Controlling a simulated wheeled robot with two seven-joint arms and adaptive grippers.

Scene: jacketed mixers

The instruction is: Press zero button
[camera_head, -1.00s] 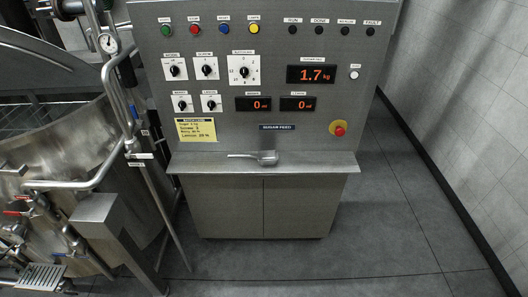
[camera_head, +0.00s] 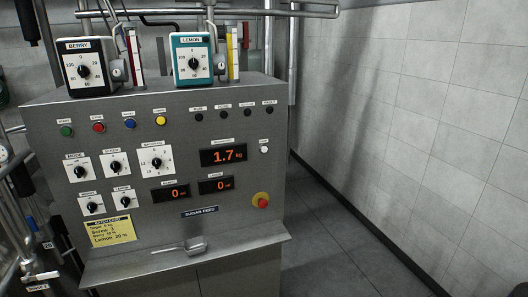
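A small white button (camera_head: 264,149) sits on the grey control panel (camera_head: 232,187), just right of the weight display (camera_head: 223,155), which reads 1.7 kg. A tiny label is above the button, too small to read for certain. Nothing covers or touches the button. Neither of my grippers shows in the head view.
A red emergency-style knob (camera_head: 262,202) on a yellow disc is below the button. A metal scoop (camera_head: 195,246) lies on the ledge (camera_head: 130,267). Berry (camera_head: 86,67) and lemon (camera_head: 192,58) dial units stand on top. Open floor (camera_head: 335,240) lies right, beside a tiled wall.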

